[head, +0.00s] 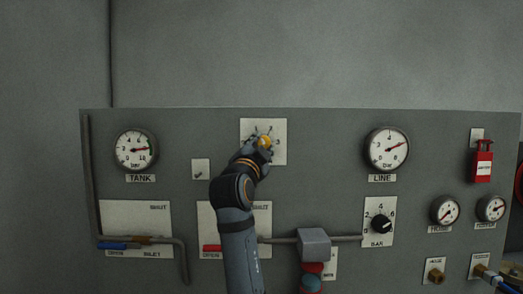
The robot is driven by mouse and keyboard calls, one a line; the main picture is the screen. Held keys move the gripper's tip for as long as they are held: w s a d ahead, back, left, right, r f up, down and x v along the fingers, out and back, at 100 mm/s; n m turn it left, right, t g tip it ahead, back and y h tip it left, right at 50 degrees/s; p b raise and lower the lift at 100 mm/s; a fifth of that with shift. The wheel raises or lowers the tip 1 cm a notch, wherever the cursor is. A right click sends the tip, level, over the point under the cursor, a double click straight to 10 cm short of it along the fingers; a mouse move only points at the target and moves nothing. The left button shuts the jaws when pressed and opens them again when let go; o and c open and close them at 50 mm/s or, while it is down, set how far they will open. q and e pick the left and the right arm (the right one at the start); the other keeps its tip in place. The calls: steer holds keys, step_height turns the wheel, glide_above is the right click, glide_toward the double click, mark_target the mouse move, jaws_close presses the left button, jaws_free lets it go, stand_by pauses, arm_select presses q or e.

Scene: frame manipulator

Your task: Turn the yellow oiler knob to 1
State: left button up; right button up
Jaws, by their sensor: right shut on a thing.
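The yellow oiler knob (264,141) sits on a white scale plate (248,127) in the upper middle of the grey panel. Part of the plate and its markings is hidden behind my gripper, so I cannot read where the knob points. My right gripper (262,147) comes up from below and is shut on the yellow knob. My left gripper is not in view.
The TANK gauge (136,149) is at left and the LINE gauge (386,149) at right. A black BAR knob (381,223), a grey box (314,243) on a pipe and a red lockout (482,162) stick out. The wall above is clear.

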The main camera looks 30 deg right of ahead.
steer(key=shift+r, duration=0.1)
steer(key=o, duration=1.2)
steer(key=v, duration=0.7)
steer(key=shift+s+a, duration=0.15)
steer(key=shift+a, duration=0.05)
